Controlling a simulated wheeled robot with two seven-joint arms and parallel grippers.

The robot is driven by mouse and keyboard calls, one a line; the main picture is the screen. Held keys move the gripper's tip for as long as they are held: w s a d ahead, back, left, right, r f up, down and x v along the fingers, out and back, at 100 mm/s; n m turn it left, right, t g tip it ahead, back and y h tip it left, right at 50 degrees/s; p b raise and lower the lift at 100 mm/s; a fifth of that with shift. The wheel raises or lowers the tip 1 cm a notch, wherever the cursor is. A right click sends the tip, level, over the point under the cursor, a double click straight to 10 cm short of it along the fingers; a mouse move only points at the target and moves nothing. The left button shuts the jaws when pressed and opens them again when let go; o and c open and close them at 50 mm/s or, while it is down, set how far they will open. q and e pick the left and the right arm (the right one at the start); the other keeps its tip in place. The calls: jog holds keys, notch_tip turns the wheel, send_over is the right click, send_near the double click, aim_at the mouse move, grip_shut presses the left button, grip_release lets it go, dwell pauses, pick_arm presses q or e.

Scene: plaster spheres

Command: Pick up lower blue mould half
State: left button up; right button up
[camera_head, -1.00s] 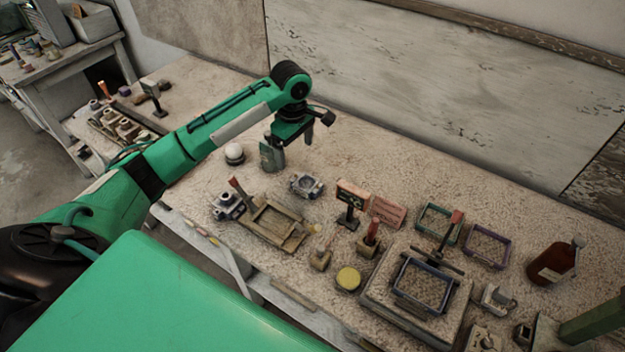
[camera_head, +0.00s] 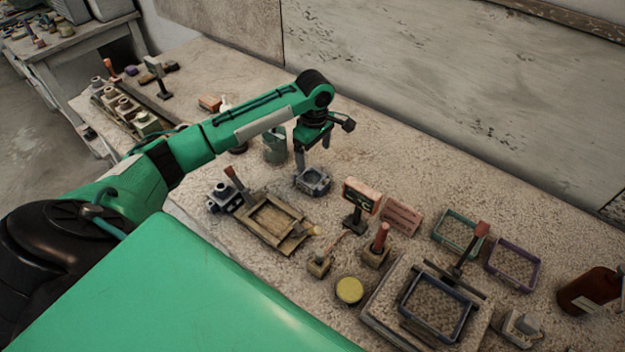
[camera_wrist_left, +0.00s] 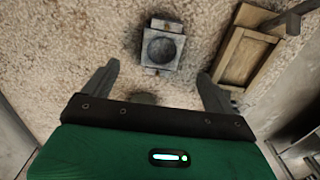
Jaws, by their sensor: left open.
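The lower blue mould half (camera_head: 313,181) is a small grey-blue block with a round hollow facing up. It lies on the rough pale tabletop, behind the wooden tray. In the left wrist view the mould half (camera_wrist_left: 162,47) is just beyond the fingertips, roughly centred between them. My left gripper (camera_head: 313,153) is open and empty, pointing down above the mould half, with its fingers apart from it. The gripper's two fingers also show in the left wrist view (camera_wrist_left: 160,74). My right gripper is not in view.
A wooden tray (camera_head: 248,216) lies in front of the mould half, with a grey-blue block (camera_head: 222,192) at its left. A grey-green container (camera_head: 275,150) stands close to the gripper's left. A small sign (camera_head: 360,196) stands to the right. Bare tabletop lies behind.

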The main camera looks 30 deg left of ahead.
aim_at(314, 183)
pick_arm(q)
notch_tip(314, 183, down, 4)
jog(key=shift+w+r, duration=0.1)
jog(key=shift+f+p, duration=0.45)
jog(key=shift+f, duration=0.1)
jog(key=f, duration=0.2)
jog(key=f+p, duration=0.1)
jog(key=shift+s+d+f, duration=0.1)
jog(key=shift+s+f, duration=0.2)
jog(key=shift+f, duration=0.45)
jog(key=shift+c, duration=0.2)
jog(key=c, duration=1.1)
jog(key=shift+c, duration=0.3)
jog(key=shift+r, duration=0.2)
